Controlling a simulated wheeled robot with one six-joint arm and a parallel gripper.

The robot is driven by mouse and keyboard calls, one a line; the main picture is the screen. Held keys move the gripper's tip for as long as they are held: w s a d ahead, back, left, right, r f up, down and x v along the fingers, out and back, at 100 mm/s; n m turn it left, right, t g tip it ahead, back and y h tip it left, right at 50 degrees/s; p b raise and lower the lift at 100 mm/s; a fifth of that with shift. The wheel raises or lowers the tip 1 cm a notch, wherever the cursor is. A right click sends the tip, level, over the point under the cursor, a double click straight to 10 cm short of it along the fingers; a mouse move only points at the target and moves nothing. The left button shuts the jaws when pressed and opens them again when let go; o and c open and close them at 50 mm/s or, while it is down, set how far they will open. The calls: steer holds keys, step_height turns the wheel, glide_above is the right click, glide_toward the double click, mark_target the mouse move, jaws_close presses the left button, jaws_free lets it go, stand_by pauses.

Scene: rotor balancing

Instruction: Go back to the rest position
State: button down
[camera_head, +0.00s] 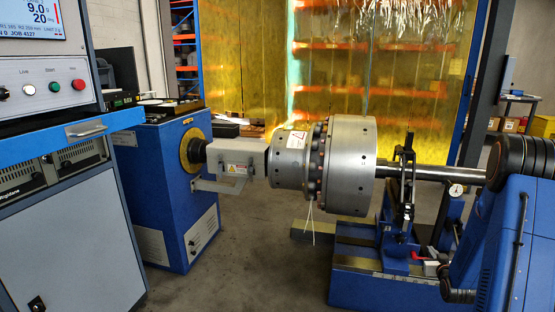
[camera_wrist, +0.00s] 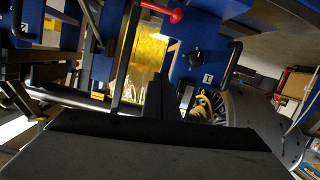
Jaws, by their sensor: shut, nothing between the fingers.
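My gripper (camera_wrist: 160,98) shows in the wrist view as dark fingers standing up from the black body that fills the bottom of the picture. The fingers are together, with nothing seen between them. In the head view my blue and black arm (camera_head: 515,225) is at the right edge, and I cannot make out the gripper there. The steel rotor (camera_head: 350,165) lies level on the balancing machine, its shaft (camera_head: 435,172) running right behind my arm. A white tie hangs below the rotor. In the wrist view, blue machine parts and a red-handled lever (camera_wrist: 163,11) lie beyond the fingers.
A blue drive pedestal (camera_head: 165,185) and a control cabinet (camera_head: 65,230) stand at the left. A blue support stand (camera_head: 385,260) with a black bearing frame (camera_head: 405,190) stands close to my arm. A yellow curtain (camera_head: 345,80) hangs behind. Grey floor lies between the pedestal and the stand.

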steer(key=s+a+r+g+y, duration=0.1)
steer(key=s+a+r+g, duration=0.1)
steer(key=s+a+r, duration=0.55)
steer(key=s+a+r+g, duration=0.3)
steer(key=s+a+r, duration=0.1)
steer(key=a+r, duration=0.6)
steer(key=s+a+r+g+y, duration=0.1)
steer(key=s+a, duration=0.4)
steer(key=s, duration=0.6)
steer(key=s+a+r+n+g+y, duration=0.1)
steer(key=s+a+r+g, duration=0.1)
steer(key=s+a, duration=0.4)
steer(key=s+a+r+g+y, duration=0.1)
steer(key=s+a, duration=0.4)
steer(key=s, duration=1.1)
steer(key=shift+a+r+g, duration=0.35)
steer(key=shift+r+g, duration=0.15)
steer(key=shift+r, duration=0.4)
